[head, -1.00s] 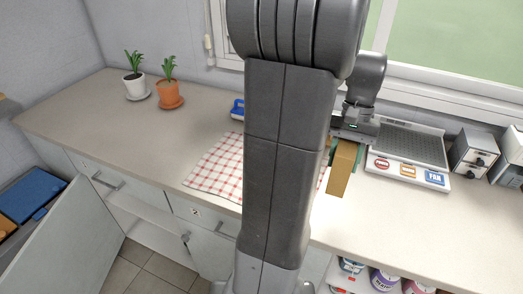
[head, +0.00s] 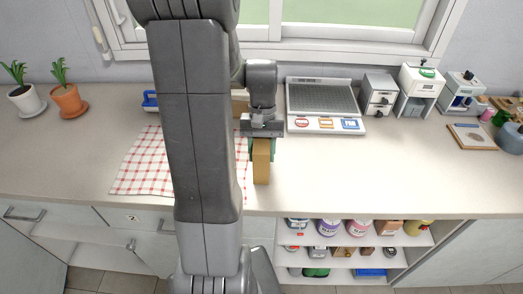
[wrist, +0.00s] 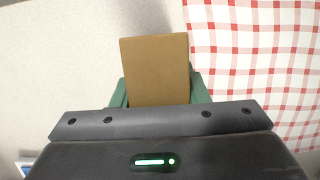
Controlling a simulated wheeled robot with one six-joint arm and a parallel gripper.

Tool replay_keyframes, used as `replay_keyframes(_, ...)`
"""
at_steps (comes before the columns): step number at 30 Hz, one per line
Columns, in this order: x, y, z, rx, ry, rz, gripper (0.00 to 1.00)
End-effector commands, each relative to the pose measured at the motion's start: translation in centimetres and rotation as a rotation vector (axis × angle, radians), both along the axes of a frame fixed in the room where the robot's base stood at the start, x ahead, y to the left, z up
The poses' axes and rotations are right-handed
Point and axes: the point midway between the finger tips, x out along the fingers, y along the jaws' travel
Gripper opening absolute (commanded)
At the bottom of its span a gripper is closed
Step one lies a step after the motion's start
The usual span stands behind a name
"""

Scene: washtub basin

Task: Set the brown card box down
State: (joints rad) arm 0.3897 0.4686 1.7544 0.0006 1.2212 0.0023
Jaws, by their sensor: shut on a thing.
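The brown card box (head: 261,163) is held upright in my gripper (head: 262,148), over the counter just right of the checked cloth. In the wrist view the box (wrist: 156,70) sits between the green fingers of my gripper (wrist: 158,92), which are shut on it. The pale counter (head: 330,175) lies beneath; I cannot tell whether the box touches it. The red-and-white checked cloth (head: 136,172) is partly hidden behind my arm; in the wrist view it (wrist: 250,50) lies to the right of the box.
A grey scale-like device (head: 322,100) stands behind, to the right. Small cabinets (head: 380,95) and other machines line the back right. Two potted plants (head: 68,98) stand at the left, and a blue-handled item (head: 151,101) behind the cloth. The counter's front right is clear.

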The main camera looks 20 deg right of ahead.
Motion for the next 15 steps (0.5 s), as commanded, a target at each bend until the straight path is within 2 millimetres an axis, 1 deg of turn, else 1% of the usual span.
replay_keyframes(6,0.01,0.00,0.00,0.000,-0.001,0.000,0.18)
replay_keyframes(10,0.01,0.00,-0.41,0.000,0.000,0.000,0.18)
replay_keyframes(11,0.01,0.00,-0.34,0.000,-0.001,0.000,0.44)
replay_keyframes(13,0.01,-0.01,-0.29,0.000,-0.001,0.000,0.58)
replay_keyframes(14,0.01,-0.01,-0.29,0.000,-0.001,0.000,0.62)
replay_keyframes(15,0.00,0.00,-0.28,0.000,-0.001,0.000,0.62)
